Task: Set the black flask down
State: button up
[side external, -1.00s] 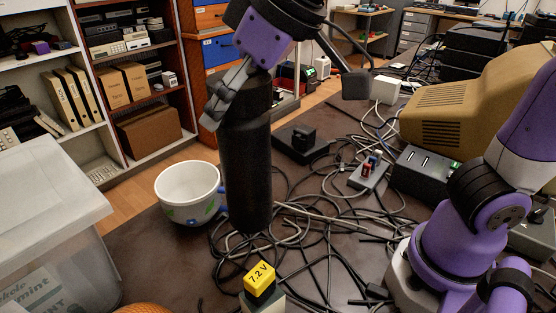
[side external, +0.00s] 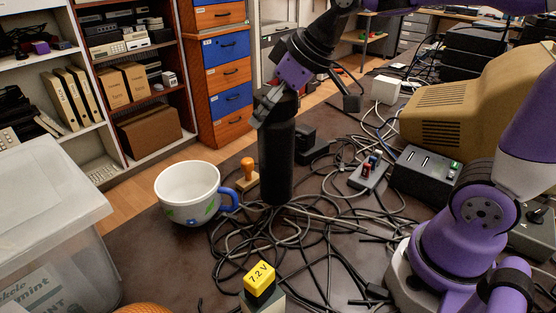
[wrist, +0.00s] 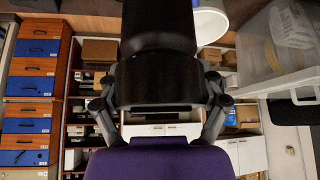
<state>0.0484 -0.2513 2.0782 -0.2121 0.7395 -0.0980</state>
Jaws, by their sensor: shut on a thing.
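The black flask (side external: 277,165) is upright in the side view, near the back of the cable tangle. My gripper (side external: 270,104) is shut on its upper part from above and behind. In the wrist view the black flask (wrist: 158,50) fills the upper middle, between the fingers of my gripper (wrist: 160,92). The flask's lower end is close to the table and cables; I cannot tell whether it touches them.
A white cup (side external: 187,196) with a blue handle and an orange-handled stamp (side external: 248,172) stand left of the flask. Black cables (side external: 290,240) cover the table's middle. A yellow-topped battery (side external: 260,281) is in front. A tan monitor (side external: 455,105) and black box (side external: 425,168) are at right.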

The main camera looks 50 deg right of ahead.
aim_at(276, 152)
jog(key=shift+w+d+f, duration=0.1)
jog(key=shift+f, duration=0.95)
jog(key=shift+w+d+f, duration=0.1)
jog(key=shift+f, duration=1.1)
jog(key=o, duration=1.3)
jog(key=shift+s, duration=0.1)
